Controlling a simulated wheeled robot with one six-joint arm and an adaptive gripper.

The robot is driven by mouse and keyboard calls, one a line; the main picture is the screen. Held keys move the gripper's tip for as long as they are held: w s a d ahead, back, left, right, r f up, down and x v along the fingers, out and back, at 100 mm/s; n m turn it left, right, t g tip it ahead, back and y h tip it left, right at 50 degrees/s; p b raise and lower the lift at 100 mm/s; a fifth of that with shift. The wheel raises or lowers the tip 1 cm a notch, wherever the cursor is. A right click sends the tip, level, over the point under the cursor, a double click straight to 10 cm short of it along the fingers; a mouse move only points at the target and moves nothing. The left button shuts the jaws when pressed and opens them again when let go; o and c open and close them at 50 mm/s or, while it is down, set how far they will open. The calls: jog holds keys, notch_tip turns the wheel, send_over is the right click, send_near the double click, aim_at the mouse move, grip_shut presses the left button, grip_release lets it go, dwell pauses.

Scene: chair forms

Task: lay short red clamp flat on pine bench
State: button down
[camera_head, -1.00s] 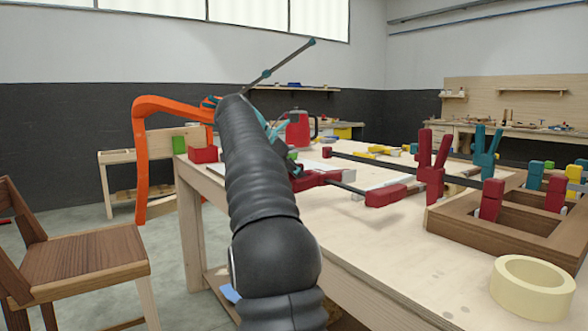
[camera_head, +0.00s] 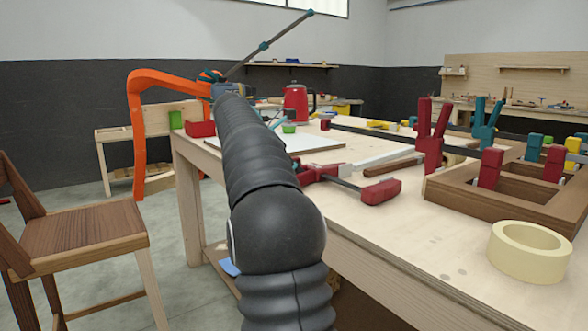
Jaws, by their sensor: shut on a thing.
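The short red clamp (camera_head: 379,191) has red jaws and a dark bar. It lies roughly level over the left front part of the pine bench (camera_head: 420,233); I cannot tell whether it touches the top. Its near-left end is partly covered by my black arm. My gripper (camera_head: 302,168) is mostly hidden behind that arm, with only a dark sliver showing beside the clamp's left end, and it is shut on the clamp.
A wooden frame (camera_head: 460,205) with upright red clamps stands right of the short clamp. A tape roll (camera_head: 530,250) sits at the front right. A brown-handled tool (camera_head: 393,165) lies just behind the clamp. A wooden chair (camera_head: 80,230) and an orange frame (camera_head: 137,125) stand left. Bare bench lies in front.

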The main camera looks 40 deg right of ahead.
jog(key=c, duration=0.7)
grip_release()
jog(key=shift+p+v, duration=0.95)
jog(key=shift+v, duration=0.25)
jog(key=shift+a+r, duration=0.2)
jog(key=shift+v, duration=3)
